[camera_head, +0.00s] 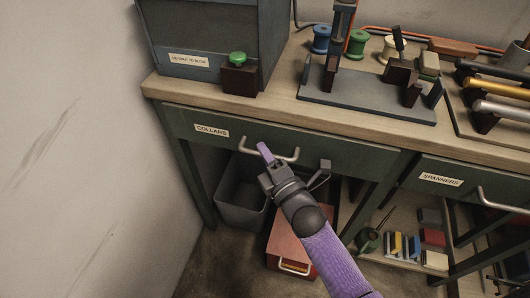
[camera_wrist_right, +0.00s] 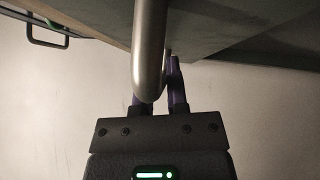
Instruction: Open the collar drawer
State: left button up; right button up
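The collar drawer (camera_head: 218,142) is the dark green front under the bench top in the head view, labelled COLLARS. Its front looks flush with the bench. A silver bar handle (camera_head: 283,158) is on it, and it fills the upper middle of the right wrist view (camera_wrist_right: 149,45). In the wrist view the fingers sit close together, and the bar covers part of the left one. Whether they grip the bar is unclear. My left gripper is in neither view.
The spanners drawer (camera_head: 441,180) is to the right with its own handle. Below are a grey bin (camera_head: 240,195) and a red box (camera_head: 285,245). A fixture (camera_head: 365,105), spools and a dark block with a green button (camera_head: 238,70) stand on the bench. A wall borders the left.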

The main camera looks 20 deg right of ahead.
grip_shut()
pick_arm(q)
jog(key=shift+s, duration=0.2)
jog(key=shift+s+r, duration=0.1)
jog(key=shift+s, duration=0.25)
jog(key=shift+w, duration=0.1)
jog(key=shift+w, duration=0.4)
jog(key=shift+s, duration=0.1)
